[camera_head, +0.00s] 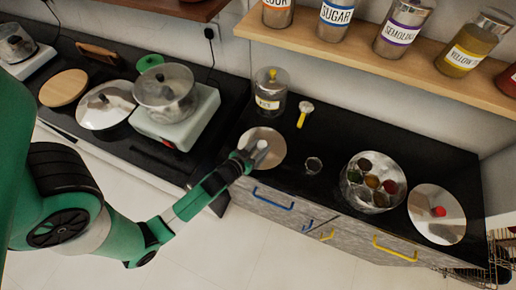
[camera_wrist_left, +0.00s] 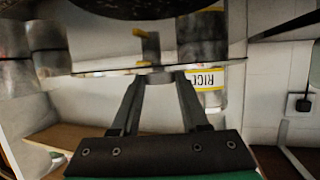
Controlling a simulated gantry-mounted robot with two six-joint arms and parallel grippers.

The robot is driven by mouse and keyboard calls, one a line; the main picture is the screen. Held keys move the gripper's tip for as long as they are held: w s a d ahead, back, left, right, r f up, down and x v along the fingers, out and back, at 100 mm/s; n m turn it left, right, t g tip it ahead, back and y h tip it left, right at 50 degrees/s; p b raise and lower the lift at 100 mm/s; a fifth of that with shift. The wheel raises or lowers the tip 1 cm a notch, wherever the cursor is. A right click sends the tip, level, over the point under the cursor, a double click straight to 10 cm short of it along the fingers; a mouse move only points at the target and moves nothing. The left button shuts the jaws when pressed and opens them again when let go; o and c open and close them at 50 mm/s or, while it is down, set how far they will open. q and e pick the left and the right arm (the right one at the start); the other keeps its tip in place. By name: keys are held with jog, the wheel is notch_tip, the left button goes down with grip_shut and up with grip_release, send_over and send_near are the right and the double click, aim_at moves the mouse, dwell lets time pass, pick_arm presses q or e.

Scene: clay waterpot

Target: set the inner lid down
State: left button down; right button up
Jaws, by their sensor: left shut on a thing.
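My left gripper (camera_head: 257,154) is shut on the small knob of a round shiny metal lid (camera_head: 268,134), which I take as the inner lid. The fingers hide the knob in the head view. The lid is over or on the dark counter at its left part; I cannot tell if it touches. In the left wrist view the gripper (camera_wrist_left: 160,76) reaches the mirror-like lid (camera_wrist_left: 100,52), which reflects the surroundings. A round metal spice box (camera_head: 350,197) with several coloured fills stands open to the right. My right gripper is not in view.
Another metal lid with a red knob (camera_head: 428,230) lies at the counter's right. A shelf with jars (camera_head: 390,60) hangs above. A pot (camera_head: 166,96) stands at left.

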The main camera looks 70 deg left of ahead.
aim_at(259, 150)
pick_arm(q)
jog(key=f+b, duration=0.1)
jog(key=a+f+b, duration=0.1)
jog(key=f, duration=0.1)
jog(key=shift+w+f+b, duration=0.15)
jog(key=shift+f+b, duration=0.15)
jog(key=shift+b, duration=0.1)
jog(key=shift+d+f, duration=0.1)
jog(key=shift+d, duration=0.15)
jog(key=shift+f, duration=0.1)
jog(key=shift+c, duration=2)
grip_release()
